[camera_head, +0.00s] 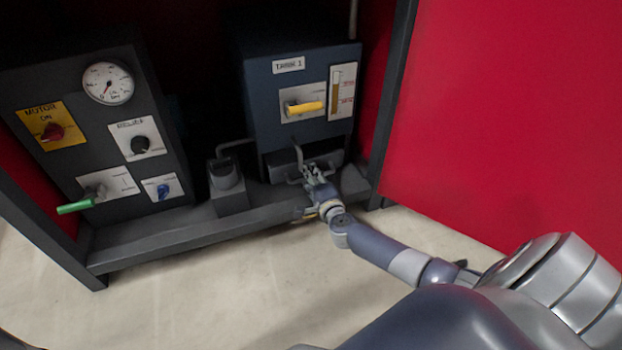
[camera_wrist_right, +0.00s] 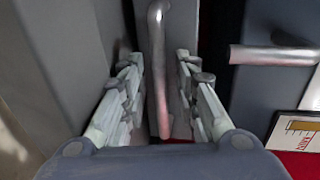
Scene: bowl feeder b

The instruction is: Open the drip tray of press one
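The drip tray (camera_head: 329,160) is a dark drawer front low under the blue-grey tank labelled "TANK 1" (camera_head: 289,65). My right gripper (camera_head: 312,172) is in front of it in the head view and covers part of it. In the right wrist view, my right gripper (camera_wrist_right: 158,68) is open, with its two fingers on either side of a grey metal bar handle (camera_wrist_right: 158,75). Gaps show between the bar and both fingers. This bar looks like the tray's handle. My left gripper is not in view.
A yellow lever (camera_head: 305,107) and a level gauge (camera_head: 342,92) are on the tank front. A control panel (camera_head: 100,130) with a green lever stands left. A dark frame rail (camera_head: 190,233) runs along the floor. A red panel (camera_head: 500,110) borders the right.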

